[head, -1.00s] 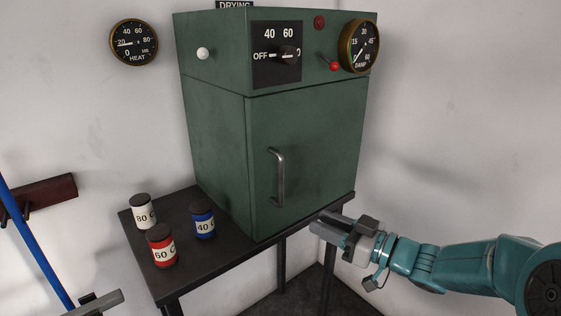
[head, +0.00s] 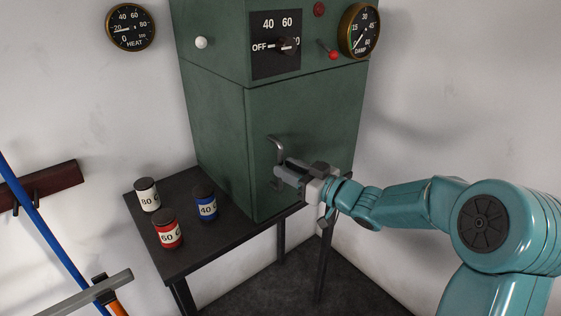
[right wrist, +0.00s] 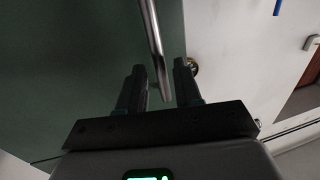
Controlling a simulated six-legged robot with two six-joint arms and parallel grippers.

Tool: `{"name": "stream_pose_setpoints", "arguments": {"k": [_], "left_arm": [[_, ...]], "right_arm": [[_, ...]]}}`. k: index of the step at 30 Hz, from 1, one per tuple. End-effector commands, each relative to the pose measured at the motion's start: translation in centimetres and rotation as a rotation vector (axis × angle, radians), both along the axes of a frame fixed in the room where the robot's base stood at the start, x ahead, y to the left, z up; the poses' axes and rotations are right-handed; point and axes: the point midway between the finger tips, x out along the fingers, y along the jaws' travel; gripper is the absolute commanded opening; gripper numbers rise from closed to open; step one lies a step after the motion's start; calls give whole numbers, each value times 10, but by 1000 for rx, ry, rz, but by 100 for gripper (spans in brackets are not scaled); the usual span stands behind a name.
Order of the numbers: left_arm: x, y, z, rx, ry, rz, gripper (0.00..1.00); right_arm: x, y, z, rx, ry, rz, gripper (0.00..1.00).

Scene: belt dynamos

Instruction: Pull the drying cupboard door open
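The green drying cupboard (head: 220,120) stands on a dark table, its front door (head: 318,125) shut. The door has an upright metal bar handle (head: 276,145), which also shows in the right wrist view (right wrist: 152,35). My right gripper (head: 282,172) is at the lower part of the handle and hides some of it. In the right wrist view, my right gripper's fingers (right wrist: 158,78) are apart, with the handle's end between them. A gap shows on each side of the bar. My left gripper is not in view.
Three labelled jars, white (head: 148,196), red (head: 168,232) and blue (head: 206,204), stand on the dark table (head: 187,183) left of the cupboard. A blue pole (head: 45,230) and a grey bar (head: 75,298) are at the lower left. The floor before the table looks clear.

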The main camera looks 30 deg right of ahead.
Motion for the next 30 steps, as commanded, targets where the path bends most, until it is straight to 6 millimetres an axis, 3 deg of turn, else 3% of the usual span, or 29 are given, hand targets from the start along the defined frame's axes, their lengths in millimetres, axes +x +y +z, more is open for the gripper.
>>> {"name": "stream_pose_setpoints", "arguments": {"k": [6, 16, 17, 19, 20, 30], "left_arm": [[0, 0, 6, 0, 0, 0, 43], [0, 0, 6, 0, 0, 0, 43], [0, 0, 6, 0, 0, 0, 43], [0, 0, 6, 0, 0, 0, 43], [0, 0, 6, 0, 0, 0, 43], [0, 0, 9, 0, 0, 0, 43]], "right_arm": [[25, 7, 0, 0, 0, 1, 34], [29, 8, 0, 0, 0, 0, 34], [29, 8, 0, 0, 0, 0, 28], [29, 8, 0, 0, 0, 0, 5], [29, 8, 0, 0, 0, 0, 0], [26, 7, 1, 1, 0, 12, 0]]}}
